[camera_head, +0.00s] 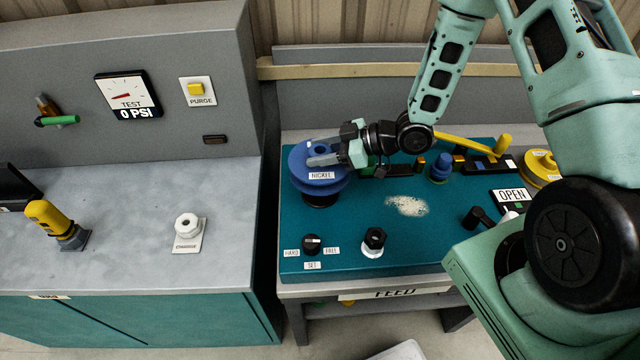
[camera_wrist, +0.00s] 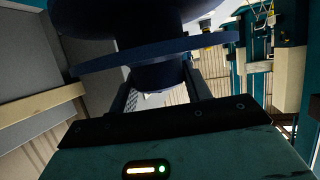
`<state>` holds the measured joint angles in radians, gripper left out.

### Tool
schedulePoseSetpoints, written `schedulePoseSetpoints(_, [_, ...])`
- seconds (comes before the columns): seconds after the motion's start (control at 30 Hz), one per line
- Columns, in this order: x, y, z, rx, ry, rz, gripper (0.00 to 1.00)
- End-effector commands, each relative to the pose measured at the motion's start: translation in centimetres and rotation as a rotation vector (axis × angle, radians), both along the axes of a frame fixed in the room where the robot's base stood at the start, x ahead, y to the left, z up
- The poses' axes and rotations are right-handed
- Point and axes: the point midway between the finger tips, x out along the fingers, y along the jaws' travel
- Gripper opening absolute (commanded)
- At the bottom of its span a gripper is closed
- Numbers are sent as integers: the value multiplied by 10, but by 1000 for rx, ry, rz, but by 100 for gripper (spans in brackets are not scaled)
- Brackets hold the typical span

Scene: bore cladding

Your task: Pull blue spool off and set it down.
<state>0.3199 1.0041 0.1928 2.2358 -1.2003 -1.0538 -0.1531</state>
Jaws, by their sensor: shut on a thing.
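The blue spool (camera_head: 313,178) carries a NICKEL label and sits at the left end of the teal panel, above a black round base (camera_head: 320,199). I cannot tell whether the spool rests on that base or is lifted a little from it. My gripper (camera_head: 322,156) reaches in from the right and is shut on the spool near its top. In the wrist view the dark blue spool (camera_wrist: 160,52) fills the space between and beyond the fingers, with its flanges seen edge-on. The spool's inside is hidden.
The teal panel (camera_head: 340,235) holds two black knobs, a blue knob (camera_head: 440,168), a yellow lever (camera_head: 470,145) and a yellow spool (camera_head: 541,167) at right. A pale worn patch (camera_head: 407,206) is bare. The grey bench (camera_head: 120,240) at left has free room between its fittings.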

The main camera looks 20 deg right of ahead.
Motion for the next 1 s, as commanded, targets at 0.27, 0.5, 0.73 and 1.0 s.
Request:
schedulePoseSetpoints(0.27, [1, 1, 10, 3, -4, 1, 7])
schedulePoseSetpoints(0.5, [1, 1, 16, 3, -4, 1, 7])
schedulePoseSetpoints(0.73, [1, 1, 21, 3, -4, 1, 7])
schedulePoseSetpoints(1.0, [1, 1, 28, 3, -4, 1, 7])
